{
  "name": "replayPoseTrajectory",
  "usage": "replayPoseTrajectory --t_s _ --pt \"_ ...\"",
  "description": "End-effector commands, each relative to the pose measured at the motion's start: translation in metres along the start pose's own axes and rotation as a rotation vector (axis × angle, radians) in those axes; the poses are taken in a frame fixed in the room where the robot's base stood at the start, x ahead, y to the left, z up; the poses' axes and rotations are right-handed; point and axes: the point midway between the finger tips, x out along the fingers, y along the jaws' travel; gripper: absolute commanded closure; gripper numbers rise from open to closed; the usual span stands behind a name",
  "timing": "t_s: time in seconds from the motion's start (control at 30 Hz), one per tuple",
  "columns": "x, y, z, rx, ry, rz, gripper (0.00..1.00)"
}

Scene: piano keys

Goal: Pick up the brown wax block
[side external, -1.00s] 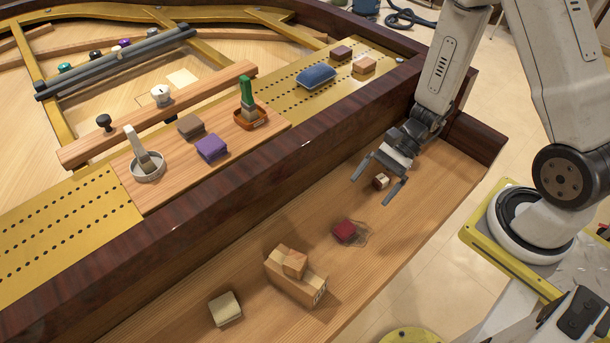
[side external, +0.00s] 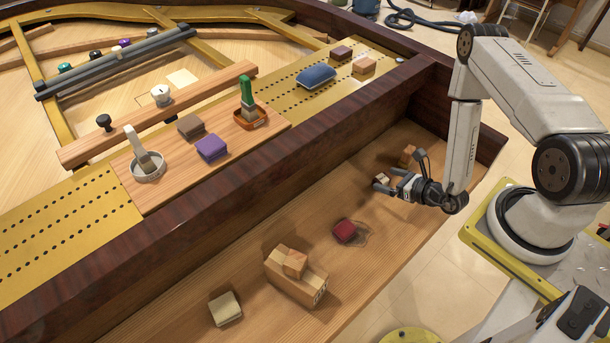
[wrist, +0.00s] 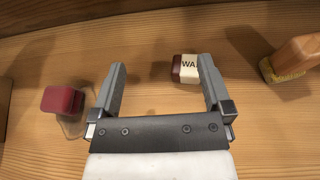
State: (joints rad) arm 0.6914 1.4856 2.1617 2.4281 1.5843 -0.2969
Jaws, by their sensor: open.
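The brown wax block (wrist: 187,69) is small and dark brown, with a white label reading "WA" in the wrist view. It lies on the wooden surface close to the right fingertip, which overlaps its right edge in that picture. In the side view the wax block (side external: 381,179) shows just off my fingertips, partly hidden by them. My gripper (wrist: 162,66) is open and empty, low over the wood. In the side view my gripper (side external: 386,183) points left, with the fingers nearly level. I cannot tell whether a finger touches the block.
A dark red block (side external: 344,231) lies left of my gripper; a wooden brush (wrist: 292,58) lies right of it in the wrist view. Stacked wooden blocks (side external: 295,275) and a pale block (side external: 225,308) are nearer the camera. The dark piano rail (side external: 250,190) rises behind.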

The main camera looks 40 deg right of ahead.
Motion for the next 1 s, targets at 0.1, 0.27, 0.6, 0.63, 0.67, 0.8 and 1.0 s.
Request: replayPoseTrajectory --t_s 0.1,0.27,0.6,0.63,0.67,0.8,1.0 --pt "-0.009 -0.015 -0.020 0.024 0.016 -0.118 0.00" --pt "-0.016 -0.024 -0.031 0.030 0.025 -0.194 0.00" --pt "-0.010 -0.026 -0.032 0.028 0.025 -0.200 0.00" --pt "-0.008 -0.027 -0.032 0.027 0.025 -0.199 0.00" --pt "-0.006 -0.027 -0.032 0.027 0.025 -0.199 0.00" --pt "0.004 -0.029 -0.032 0.027 0.025 -0.199 0.00" --pt "0.009 -0.030 -0.032 0.031 0.026 -0.201 0.00"
